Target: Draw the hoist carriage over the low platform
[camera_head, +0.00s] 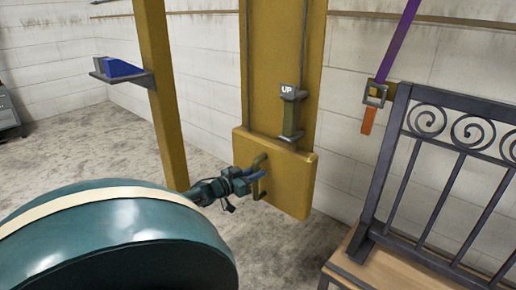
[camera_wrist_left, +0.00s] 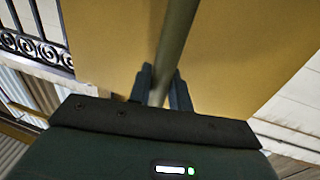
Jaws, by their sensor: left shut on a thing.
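A yellow carriage block (camera_head: 291,190) sits low on a wide yellow upright (camera_head: 283,60). It has a bar handle (camera_head: 259,162) on its front left part. My left gripper (camera_head: 262,175) is at this handle, coming in from the left, and is shut on it. In the left wrist view, the two dark fingers of the gripper (camera_wrist_left: 161,88) stand on either side of the olive handle bar (camera_wrist_left: 180,40), with the yellow face (camera_wrist_left: 240,45) behind. My right gripper is in neither view. I cannot pick out the low platform for certain.
A lever with an "UP" label (camera_head: 288,90) stands above the block. A narrow yellow post (camera_head: 162,95) is to the left, with a blue piece (camera_head: 119,67) on a grey bracket. A metal-backed bench (camera_head: 440,140) and a purple strap (camera_head: 399,38) are at right. Grey floor shows at left.

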